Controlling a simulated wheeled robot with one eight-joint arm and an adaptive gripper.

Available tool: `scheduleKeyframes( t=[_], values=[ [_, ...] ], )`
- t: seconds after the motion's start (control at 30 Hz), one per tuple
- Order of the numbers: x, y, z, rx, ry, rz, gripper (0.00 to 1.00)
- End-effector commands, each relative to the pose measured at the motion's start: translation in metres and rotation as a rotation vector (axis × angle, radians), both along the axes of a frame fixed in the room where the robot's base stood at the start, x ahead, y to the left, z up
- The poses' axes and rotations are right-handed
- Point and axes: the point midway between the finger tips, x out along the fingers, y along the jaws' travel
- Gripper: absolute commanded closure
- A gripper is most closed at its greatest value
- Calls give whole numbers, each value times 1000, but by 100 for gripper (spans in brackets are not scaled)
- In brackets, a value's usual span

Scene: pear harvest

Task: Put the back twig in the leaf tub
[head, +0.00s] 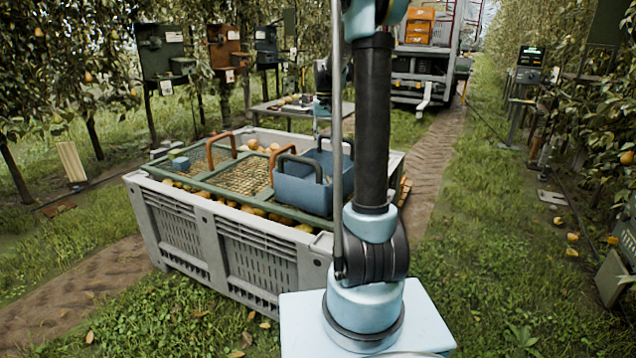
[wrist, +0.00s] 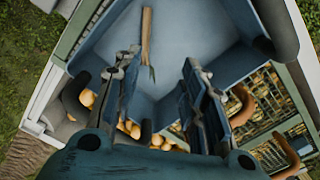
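A brown twig (wrist: 147,35) with a small green leaf end lies inside a blue tub (wrist: 205,28) in the wrist view. The blue tub, with dark handles, also shows in the head view (head: 300,194) on the right part of the big bin; its inside is mostly hidden there. My gripper (wrist: 160,88) is open and empty, its fingers spread apart over the tub, with the twig lying beyond and between them. In the head view my gripper (head: 319,122) hangs above the tub's far side. I cannot tell from any marking whether this is the leaf tub.
A grey bin (head: 262,262) holds pears under a green frame. A mesh tray (head: 243,176) with orange handles sits left of the tub, and a small blue block (head: 180,163) lies on the mesh. A table (head: 290,109) and a vehicle (head: 424,68) stand behind.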

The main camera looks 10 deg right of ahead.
Motion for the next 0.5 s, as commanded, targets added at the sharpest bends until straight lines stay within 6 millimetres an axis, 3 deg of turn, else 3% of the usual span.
scheduleKeyframes(
  t=[0.27,0.5],
  values=[
    [0,0,8,0,0,0,61],
    [1,0,47,0,0,0,61]
  ],
)
